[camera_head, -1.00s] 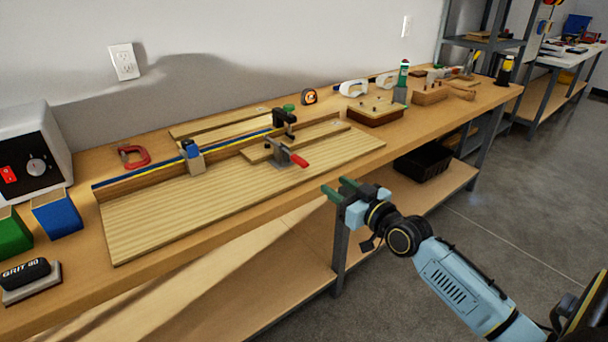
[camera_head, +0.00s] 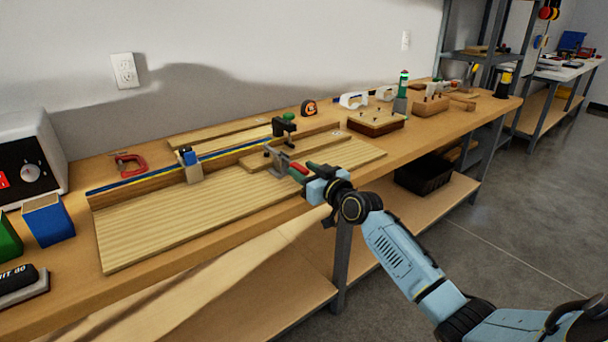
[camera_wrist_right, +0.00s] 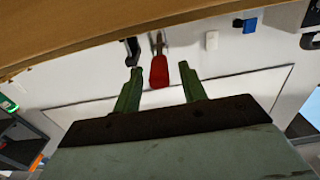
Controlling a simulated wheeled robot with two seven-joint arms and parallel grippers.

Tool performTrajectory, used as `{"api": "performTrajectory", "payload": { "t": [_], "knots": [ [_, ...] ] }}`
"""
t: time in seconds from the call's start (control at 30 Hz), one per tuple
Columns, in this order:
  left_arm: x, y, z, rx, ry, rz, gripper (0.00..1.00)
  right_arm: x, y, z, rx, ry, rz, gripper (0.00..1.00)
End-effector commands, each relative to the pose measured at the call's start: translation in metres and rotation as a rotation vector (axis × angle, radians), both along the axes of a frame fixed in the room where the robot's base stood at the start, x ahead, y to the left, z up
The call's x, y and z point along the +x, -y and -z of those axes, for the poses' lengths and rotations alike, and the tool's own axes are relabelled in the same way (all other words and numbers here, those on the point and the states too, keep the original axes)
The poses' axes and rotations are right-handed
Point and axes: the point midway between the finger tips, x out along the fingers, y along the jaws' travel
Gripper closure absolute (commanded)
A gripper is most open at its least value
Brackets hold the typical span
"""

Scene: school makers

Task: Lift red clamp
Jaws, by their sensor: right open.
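A toggle clamp (camera_head: 277,162) with a grey metal base and a red handle (camera_head: 297,169) sits on the wooden board. My right gripper (camera_head: 304,169) is at the handle, in front of the bench. In the right wrist view, the red handle (camera_wrist_right: 159,71) lies between the two open green fingers (camera_wrist_right: 161,70), near their tips. I see gaps on both sides of it. A separate red C-clamp (camera_head: 128,163) lies on the bench at the left, far from the gripper. My left gripper is not in view.
A wooden fence with a blue and yellow strip (camera_head: 225,153) runs behind the toggle clamp. A blue bin (camera_head: 48,220) is at the left. The board's front left is clear.

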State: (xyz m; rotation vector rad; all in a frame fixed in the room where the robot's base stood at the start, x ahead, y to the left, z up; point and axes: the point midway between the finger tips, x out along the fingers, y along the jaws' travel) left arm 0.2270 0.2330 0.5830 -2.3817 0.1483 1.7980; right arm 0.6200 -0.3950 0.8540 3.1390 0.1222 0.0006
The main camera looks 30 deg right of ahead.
Motion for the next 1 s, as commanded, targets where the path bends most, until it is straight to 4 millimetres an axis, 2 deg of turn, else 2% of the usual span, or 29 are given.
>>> {"api": "performTrajectory", "payload": {
  "t": [0.37, 0.7, 1.0],
  "knots": [
    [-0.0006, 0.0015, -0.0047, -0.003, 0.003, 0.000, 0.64, 0.0049, -0.0007, -0.0001, 0.000, -0.001, -0.001, 0.58],
    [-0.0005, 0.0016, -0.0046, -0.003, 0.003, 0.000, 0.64, 0.0047, -0.0006, 0.0000, 0.000, -0.001, 0.000, 1.00],
    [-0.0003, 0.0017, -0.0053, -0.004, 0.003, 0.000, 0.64, 0.0046, -0.0006, -0.0003, 0.000, -0.002, 0.000, 1.00]
  ]
}}
